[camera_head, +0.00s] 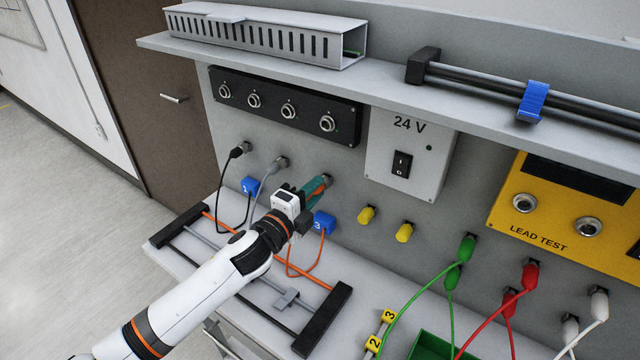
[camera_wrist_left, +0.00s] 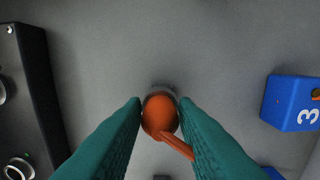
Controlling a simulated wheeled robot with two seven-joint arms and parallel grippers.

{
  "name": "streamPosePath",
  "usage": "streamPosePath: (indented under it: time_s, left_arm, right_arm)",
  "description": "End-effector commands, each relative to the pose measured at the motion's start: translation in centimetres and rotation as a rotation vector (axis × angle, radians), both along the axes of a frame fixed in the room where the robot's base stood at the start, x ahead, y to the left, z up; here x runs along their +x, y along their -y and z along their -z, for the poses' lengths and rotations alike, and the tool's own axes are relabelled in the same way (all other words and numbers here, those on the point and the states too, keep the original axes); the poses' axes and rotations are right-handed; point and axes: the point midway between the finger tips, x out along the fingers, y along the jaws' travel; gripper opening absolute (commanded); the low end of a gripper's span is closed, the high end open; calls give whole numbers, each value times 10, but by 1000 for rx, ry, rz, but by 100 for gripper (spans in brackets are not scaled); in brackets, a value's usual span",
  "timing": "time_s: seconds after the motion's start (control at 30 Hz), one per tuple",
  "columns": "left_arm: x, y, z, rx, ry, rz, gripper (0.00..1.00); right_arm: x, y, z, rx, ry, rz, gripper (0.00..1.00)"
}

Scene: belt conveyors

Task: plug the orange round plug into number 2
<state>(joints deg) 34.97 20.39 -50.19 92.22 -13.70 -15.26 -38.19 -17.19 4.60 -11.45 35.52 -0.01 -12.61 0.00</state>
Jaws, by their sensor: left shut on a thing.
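The orange round plug (camera_wrist_left: 157,117) is between the teal fingers of my left gripper (camera_wrist_left: 160,108), which is shut on it. Its orange cable runs down to the right in the wrist view. A metallic ring socket (camera_wrist_left: 162,90) shows just behind the plug; whether the plug is seated in it I cannot tell. In the head view my left gripper (camera_head: 318,186) is at the third socket (camera_head: 327,178) of the row, above the blue tag 3 (camera_head: 323,222). The blue tag 1 (camera_head: 250,186) is to the left. No blue tag 2 can be read; my gripper covers that area.
A black plug (camera_head: 238,151) and a grey plug (camera_head: 280,162) sit in the row to the left. A black four-socket strip (camera_head: 288,108) is above. Yellow plugs (camera_head: 404,233) and a green plug (camera_head: 467,247) are to the right. A black-ended frame (camera_head: 322,320) lies on the bench.

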Motion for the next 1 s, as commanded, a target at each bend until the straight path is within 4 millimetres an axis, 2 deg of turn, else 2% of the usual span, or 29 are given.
streamPosePath:
  time_s: [1.0]
  left_arm:
    - [-38,-28,0,0,0,-1,0]
  right_arm:
    - [0,-1,-16,1,0,0,36]
